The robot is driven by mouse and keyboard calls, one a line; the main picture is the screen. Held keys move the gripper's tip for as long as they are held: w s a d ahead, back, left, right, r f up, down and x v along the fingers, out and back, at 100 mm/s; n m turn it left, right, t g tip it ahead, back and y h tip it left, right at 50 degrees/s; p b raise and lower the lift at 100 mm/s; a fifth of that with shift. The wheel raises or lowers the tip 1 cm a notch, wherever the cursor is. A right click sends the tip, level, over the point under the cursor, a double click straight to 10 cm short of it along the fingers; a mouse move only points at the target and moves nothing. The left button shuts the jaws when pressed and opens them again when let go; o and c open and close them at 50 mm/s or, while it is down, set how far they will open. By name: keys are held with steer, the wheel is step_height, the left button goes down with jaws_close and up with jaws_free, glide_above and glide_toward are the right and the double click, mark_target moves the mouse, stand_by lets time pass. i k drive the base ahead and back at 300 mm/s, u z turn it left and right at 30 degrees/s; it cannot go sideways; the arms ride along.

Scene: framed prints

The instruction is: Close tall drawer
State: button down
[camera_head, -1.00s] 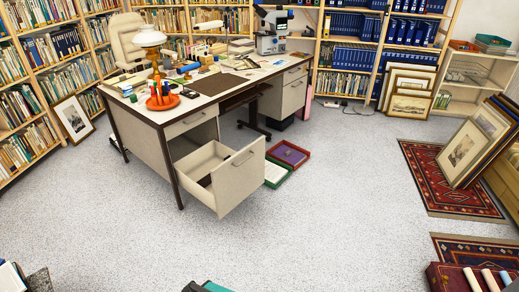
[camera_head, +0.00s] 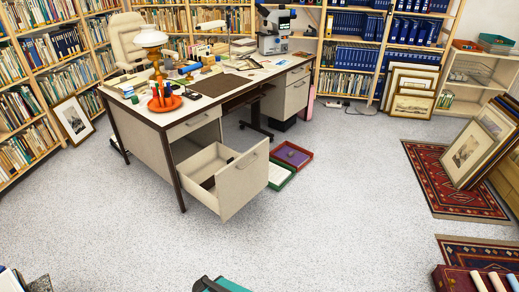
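The tall drawer (camera_head: 241,186) is the beige lower drawer in the near pedestal of the desk (camera_head: 142,155). It is pulled well out towards the lower right, and its front panel with a bar handle stands clear of the desk. A dark item lies inside it. The shallower drawer above it (camera_head: 195,125) looks shut. A dark and teal shape at the bottom edge, probably part of my arm, is cut off by the frame. No gripper fingers show, and nothing touches the tall drawer.
Green and red trays (camera_head: 292,156) lie on the floor just behind the open drawer. Patterned rugs (camera_head: 450,182) and leaning framed prints (camera_head: 468,150) are at the right. A dark red box with rolls (camera_head: 470,280) is at the bottom right. Grey floor (camera_head: 330,215) before the drawer is clear.

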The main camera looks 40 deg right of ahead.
mark_target(238, 182)
steer(key=i, duration=0.9)
steer(key=u, duration=0.05)
